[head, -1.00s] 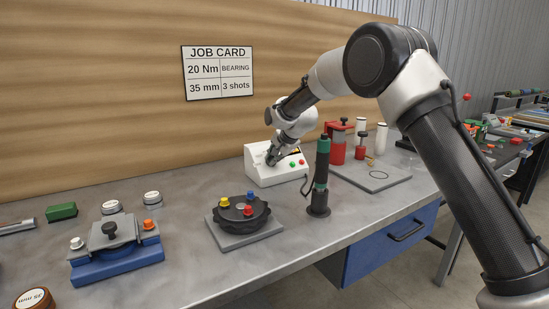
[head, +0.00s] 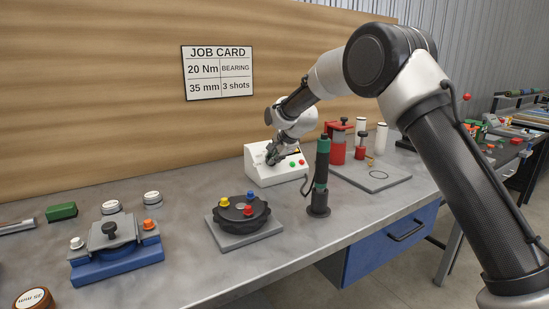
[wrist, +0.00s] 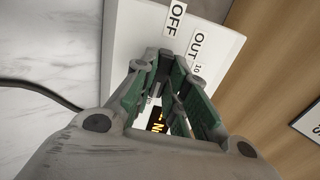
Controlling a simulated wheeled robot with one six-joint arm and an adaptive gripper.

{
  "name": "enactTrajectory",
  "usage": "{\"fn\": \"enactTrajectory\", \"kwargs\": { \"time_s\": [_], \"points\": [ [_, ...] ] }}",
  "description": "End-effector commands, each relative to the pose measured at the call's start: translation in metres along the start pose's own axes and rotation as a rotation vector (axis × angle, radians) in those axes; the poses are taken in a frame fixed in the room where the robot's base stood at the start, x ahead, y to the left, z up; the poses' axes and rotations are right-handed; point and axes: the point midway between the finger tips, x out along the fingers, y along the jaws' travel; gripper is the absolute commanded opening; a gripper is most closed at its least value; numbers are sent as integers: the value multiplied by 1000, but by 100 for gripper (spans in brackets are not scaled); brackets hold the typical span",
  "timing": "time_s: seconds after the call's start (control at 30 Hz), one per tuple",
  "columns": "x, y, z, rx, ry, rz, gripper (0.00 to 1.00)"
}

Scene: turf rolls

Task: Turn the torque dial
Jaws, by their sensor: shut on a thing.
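A white control box (head: 270,180) with a sloped face stands on the bench at the back, with a green and a red button on its front. It also fills the middle of the wrist view (wrist: 125,45), with "OFF" and "OUT" labels and part of a dark display (wrist: 157,119) with orange characters. My gripper (head: 271,159) is at the upper left of the box face. In the wrist view its fingers (wrist: 168,78) are closed together over the face, around the torque dial. The fingers hide nearly all of the dial, so its pointer cannot be read.
A green-and-black driver (head: 321,175) stands upright to the right of a black round fixture (head: 241,212). A blue fixture (head: 118,262) is at the front left. A red press (head: 338,150) stands behind. A job card (head: 218,72) on the backboard reads 20 Nm.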

Motion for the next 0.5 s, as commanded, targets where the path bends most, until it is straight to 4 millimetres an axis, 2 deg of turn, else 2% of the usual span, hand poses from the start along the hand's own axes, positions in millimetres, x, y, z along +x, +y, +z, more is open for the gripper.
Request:
{"fn": "enactTrajectory", "kwargs": {
  "time_s": [0.07, 0.1, 0.2, 0.5],
  "points": [
    [0, 1, 0, 2, 0, 2, 0],
    [0, 1, 0, 2, 0, 3, 22],
    [0, 1, 0, 2, 0, 2, 36],
    [-1, 0, 0, 0, 0, 0, 36]
  ]
}}
